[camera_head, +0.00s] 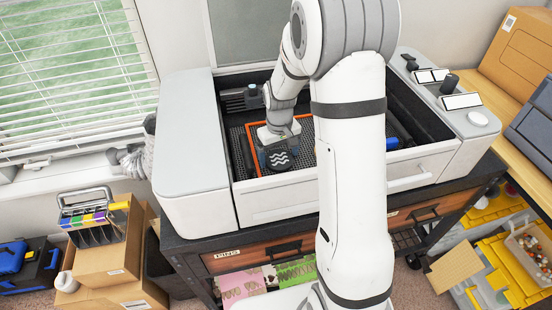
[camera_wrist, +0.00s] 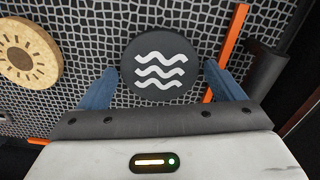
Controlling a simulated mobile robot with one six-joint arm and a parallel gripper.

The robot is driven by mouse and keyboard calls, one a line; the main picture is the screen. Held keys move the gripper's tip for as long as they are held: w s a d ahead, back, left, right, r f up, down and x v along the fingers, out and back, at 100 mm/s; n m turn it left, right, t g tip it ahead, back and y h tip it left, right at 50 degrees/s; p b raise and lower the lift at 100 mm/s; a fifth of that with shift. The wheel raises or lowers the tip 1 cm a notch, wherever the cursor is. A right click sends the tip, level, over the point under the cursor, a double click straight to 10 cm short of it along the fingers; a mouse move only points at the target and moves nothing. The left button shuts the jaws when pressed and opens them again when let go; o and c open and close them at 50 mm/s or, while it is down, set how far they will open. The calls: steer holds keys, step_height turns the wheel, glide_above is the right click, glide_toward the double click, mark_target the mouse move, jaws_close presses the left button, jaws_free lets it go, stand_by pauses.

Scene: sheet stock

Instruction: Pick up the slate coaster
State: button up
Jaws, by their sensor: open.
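The slate coaster (camera_wrist: 160,68) is a dark round disc with three white wavy lines. In the wrist view it is at the upper middle, between the two blue fingers of my gripper (camera_wrist: 160,88). The fingers are apart, one on each side of the disc; I cannot tell whether they touch it. In the head view the coaster (camera_head: 279,159) shows beside my gripper (camera_head: 277,150), inside the open machine. My gripper is open.
A light wooden disc with a sun mark (camera_wrist: 30,52) lies left of the slate coaster on the honeycomb bed (camera_wrist: 95,30). An orange strip (camera_wrist: 228,50) runs along the right. The machine's front wall (camera_head: 290,195) and grey left side (camera_head: 188,145) stand around the bed.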

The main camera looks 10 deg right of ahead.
steer(key=shift+f, duration=0.2)
steer(key=c, duration=0.9)
